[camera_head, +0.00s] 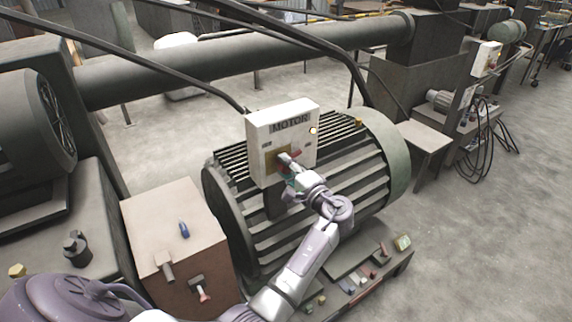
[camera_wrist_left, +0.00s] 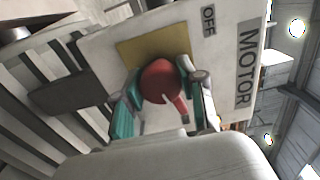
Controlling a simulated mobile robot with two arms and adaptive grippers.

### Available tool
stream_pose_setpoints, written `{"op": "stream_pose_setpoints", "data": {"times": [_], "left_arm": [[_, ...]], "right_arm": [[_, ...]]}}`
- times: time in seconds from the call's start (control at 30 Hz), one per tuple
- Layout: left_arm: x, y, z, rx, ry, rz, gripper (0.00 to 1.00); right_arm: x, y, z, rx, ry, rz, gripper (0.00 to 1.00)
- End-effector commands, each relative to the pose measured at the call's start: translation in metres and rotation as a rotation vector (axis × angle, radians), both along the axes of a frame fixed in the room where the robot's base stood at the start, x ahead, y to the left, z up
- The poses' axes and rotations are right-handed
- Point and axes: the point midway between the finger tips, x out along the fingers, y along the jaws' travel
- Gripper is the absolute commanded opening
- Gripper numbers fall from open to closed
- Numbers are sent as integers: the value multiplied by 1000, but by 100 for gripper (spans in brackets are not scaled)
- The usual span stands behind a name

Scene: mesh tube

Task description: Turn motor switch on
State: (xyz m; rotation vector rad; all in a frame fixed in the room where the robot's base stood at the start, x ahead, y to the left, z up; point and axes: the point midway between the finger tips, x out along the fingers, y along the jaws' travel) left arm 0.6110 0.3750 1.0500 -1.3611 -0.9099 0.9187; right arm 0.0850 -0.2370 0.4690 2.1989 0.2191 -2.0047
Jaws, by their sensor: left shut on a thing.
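The white control box (camera_head: 256,132) marked MOTOR stands in front of the big finned motor (camera_head: 345,150). In the left wrist view, the box (camera_wrist_left: 228,70) shows an OFF label and a yellow plate (camera_wrist_left: 150,47) behind a round red switch knob (camera_wrist_left: 160,80). My left gripper (camera_head: 288,164) is at the box's front. In the wrist view, its teal-padded fingers (camera_wrist_left: 157,92) are shut on the red knob, one on each side. The knob's handle end points toward the lower right there. The knob is mostly hidden in the head view. My right gripper is not in view.
A brown metal box (camera_head: 175,240) with small levers stands left of the motor. Black cables (camera_head: 357,75) run above the control box. Open floor (camera_head: 500,230) lies at the right.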

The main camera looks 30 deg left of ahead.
Motion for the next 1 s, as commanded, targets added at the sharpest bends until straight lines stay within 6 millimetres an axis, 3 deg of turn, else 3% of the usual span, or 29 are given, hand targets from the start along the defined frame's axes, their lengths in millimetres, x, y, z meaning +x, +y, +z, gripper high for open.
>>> {"op": "stream_pose_setpoints", "data": {"times": [0.4,0.97,1.0], "left_arm": [[1,0,3,78,182,-1,5],[1,0,2,91,211,-1,5],[1,0,2,91,211,-1,42]], "right_arm": [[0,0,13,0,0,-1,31],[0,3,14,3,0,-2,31],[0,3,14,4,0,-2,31]]}}
